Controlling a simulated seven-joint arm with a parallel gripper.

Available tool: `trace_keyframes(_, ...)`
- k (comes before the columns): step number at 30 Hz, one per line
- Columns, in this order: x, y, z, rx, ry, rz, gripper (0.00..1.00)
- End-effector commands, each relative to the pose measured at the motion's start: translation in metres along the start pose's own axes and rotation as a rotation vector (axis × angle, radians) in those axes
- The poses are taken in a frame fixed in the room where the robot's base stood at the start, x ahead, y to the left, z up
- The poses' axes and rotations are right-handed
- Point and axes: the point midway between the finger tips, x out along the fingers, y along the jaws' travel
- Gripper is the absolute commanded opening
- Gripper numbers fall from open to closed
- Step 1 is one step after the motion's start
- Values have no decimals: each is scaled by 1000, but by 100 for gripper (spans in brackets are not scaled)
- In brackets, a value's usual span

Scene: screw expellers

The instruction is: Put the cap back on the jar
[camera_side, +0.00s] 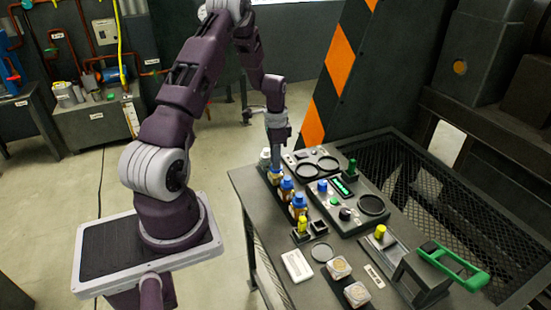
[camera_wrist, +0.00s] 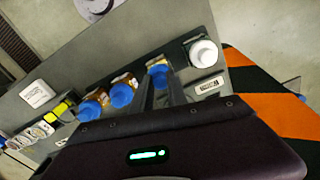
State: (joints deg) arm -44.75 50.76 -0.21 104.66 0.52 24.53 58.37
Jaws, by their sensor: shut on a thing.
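My gripper (camera_side: 276,160) points down over the far end of a row of small jars on the table. In the wrist view its two fingers (camera_wrist: 160,90) are close together at a blue cap (camera_wrist: 158,69) and shut on it. An amber jar (camera_side: 275,179) is right below the fingertips in the side view, where they hide the cap. I cannot tell whether the cap is seated on the jar or just above it. Two more amber jars with blue caps (camera_side: 286,183) (camera_side: 300,200) stand nearer the camera, also seen in the wrist view (camera_wrist: 122,95) (camera_wrist: 92,107).
A white-capped jar (camera_side: 265,154) stands just beyond my gripper, close to it, also seen in the wrist view (camera_wrist: 203,52). A control panel (camera_side: 345,205) with dials and knobs is to the right. A yellow-topped piece (camera_side: 303,224) and two pale blocks (camera_side: 357,294) are nearer.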

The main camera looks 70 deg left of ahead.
Motion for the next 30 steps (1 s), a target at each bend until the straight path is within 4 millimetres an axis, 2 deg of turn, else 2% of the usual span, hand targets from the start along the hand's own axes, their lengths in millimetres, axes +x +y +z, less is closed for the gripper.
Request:
trace_keyframes(7,0,0,0,0,0,0,0)
trace_keyframes(8,0,0,0,0,0,0,25)
trace_keyframes(11,0,0,0,0,0,0,44)
trace_keyframes(18,0,0,0,0,0,0,46)
trace_keyframes(21,0,0,0,0,0,0,66)
trace_keyframes(30,-1,0,0,0,0,0,66)
